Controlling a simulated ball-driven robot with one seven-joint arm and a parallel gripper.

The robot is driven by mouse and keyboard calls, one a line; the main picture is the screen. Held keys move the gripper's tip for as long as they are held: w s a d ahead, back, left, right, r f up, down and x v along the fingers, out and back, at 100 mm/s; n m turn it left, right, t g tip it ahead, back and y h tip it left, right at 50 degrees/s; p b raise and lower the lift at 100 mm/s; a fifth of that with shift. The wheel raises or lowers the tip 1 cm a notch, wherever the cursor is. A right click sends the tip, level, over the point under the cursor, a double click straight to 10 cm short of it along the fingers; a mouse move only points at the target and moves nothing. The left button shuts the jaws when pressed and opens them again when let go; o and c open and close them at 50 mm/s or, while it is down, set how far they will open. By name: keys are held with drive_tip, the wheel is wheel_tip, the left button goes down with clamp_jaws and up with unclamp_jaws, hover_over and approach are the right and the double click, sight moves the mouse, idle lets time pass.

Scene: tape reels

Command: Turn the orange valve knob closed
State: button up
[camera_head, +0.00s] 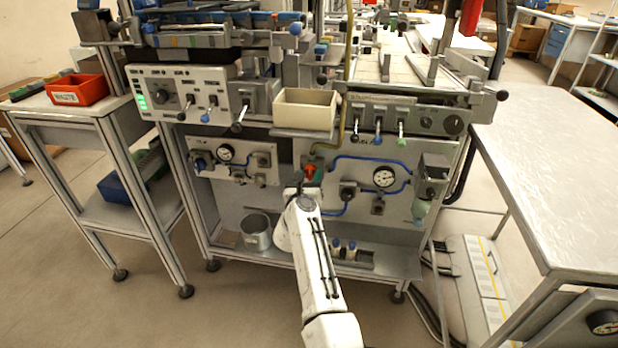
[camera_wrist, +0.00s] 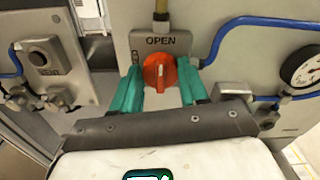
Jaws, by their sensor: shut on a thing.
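The orange valve knob (camera_wrist: 160,73) is round and has a pale pointer line that stands about upright. It sits on a grey plate (camera_wrist: 143,42) marked OPEN above the knob. My gripper (camera_wrist: 161,76) has teal fingers, one on each side of the knob, and is shut on it. In the head view the knob (camera_head: 309,169) shows as a small orange-red spot on the machine's front panel, just beyond my gripper (camera_head: 303,182). My arm partly hides the panel below it there.
A brass pipe (camera_wrist: 161,12) comes down to the valve from above. Blue hoses (camera_wrist: 255,22) and a round gauge (camera_wrist: 300,68) lie to the right. A cream bin (camera_head: 305,110) overhangs the panel. A metal bucket (camera_head: 257,232) stands on the lower shelf.

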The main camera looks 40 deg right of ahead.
drive_tip(key=c, duration=0.4)
drive_tip(key=shift+o, duration=0.2)
drive_tip(key=shift+n, duration=0.3)
drive_tip(key=n+p, duration=0.2)
drive_tip(key=n, duration=0.1)
drive_tip(key=shift+r, duration=0.1)
drive_tip(key=n+p, duration=0.2)
drive_tip(key=n, duration=0.2)
drive_tip(key=shift+w+a+n, duration=0.1)
drive_tip(key=shift+n, duration=0.3)
drive_tip(key=n+p, duration=0.2)
drive_tip(key=n, duration=0.3)
drive_tip(key=shift+f+n+p, duration=0.15)
drive_tip(key=shift+n+p, duration=0.1)
drive_tip(key=shift+n, duration=0.85)
drive_tip(key=shift+f+n+p, duration=0.15)
drive_tip(key=shift+n+p, duration=0.1)
drive_tip(key=shift+n, duration=0.85)
